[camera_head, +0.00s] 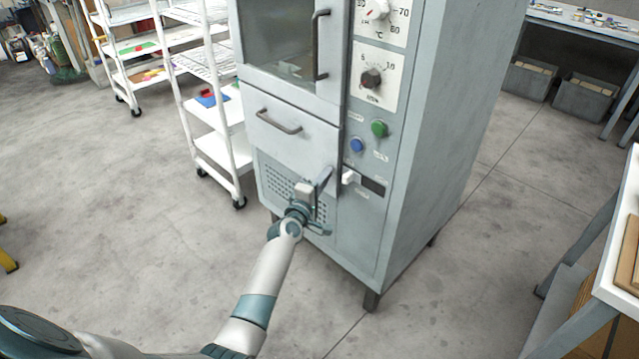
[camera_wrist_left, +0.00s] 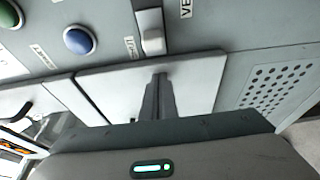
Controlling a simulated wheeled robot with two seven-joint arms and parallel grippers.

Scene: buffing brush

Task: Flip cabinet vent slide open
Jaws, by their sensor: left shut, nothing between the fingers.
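The grey cabinet (camera_head: 440,130) stands at centre in the head view. Its vent slide (camera_head: 350,177) is a small white knob at the left end of a dark slot, low on the control panel. The white slide (camera_wrist_left: 152,38) also shows at the top of the left wrist view, beside a label cut off after "VE". My left gripper (camera_head: 326,175) is shut and empty, just left of the slide in the head view. Its closed fingers (camera_wrist_left: 158,82) show below the slide in the wrist view, apart from it in the picture. My right gripper is not in view.
A green button (camera_head: 379,129) and a blue button (camera_head: 357,145) sit above the slide. A drawer handle (camera_head: 279,121) and perforated vent panel (camera_head: 275,180) are to the left. A white shelf cart (camera_head: 222,150) stands behind left. The floor in front is clear.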

